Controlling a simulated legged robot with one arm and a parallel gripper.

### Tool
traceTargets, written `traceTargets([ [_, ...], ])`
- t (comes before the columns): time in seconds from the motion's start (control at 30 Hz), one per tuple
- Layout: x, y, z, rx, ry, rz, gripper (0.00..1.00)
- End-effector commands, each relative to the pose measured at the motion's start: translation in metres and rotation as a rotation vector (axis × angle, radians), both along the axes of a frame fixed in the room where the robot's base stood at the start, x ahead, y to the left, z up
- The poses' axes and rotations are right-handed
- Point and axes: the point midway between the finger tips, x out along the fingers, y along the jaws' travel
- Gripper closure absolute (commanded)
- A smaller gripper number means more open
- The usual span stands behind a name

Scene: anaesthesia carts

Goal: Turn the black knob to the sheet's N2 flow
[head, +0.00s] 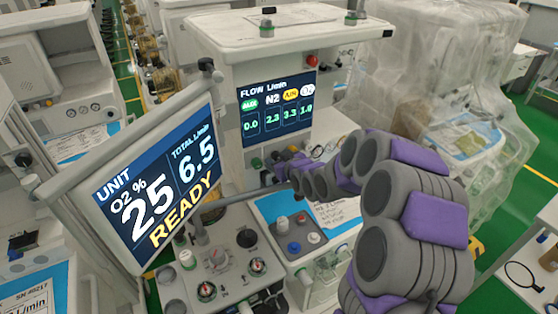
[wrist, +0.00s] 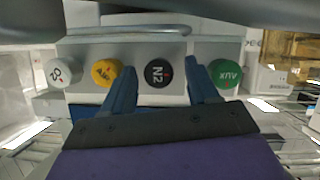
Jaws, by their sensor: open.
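The black knob marked N2 (wrist: 157,73) is on the front panel in the wrist view, between the yellow knob (wrist: 105,72) and the green AUX knob (wrist: 226,74). My gripper (wrist: 160,68) is open, with one blue finger on each side of the black knob in the picture. I cannot tell whether the fingers reach it. In the head view my gripper (head: 280,168) is at the knob row below the flow display (head: 278,104), which reads N2 2.3. The sheet (head: 337,210) is a white paper on the cart, its writing too small to read; my arm partly covers it.
The white O2 knob (wrist: 60,73) is at the far left in the wrist view, and a metal rail (wrist: 125,35) runs above the knobs. In the head view, a tilted monitor (head: 160,180) reads 25, 6.5 and READY. A plastic-covered machine (head: 450,100) stands to the right.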

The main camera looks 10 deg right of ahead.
Motion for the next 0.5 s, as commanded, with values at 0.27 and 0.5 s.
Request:
traceTargets([
  [0.27,0.0031,0.0008,-0.0009,0.0,-0.001,0.0,0.41],
  [0.5,0.0032,0.0007,-0.0008,0.0,-0.001,0.0,0.57],
])
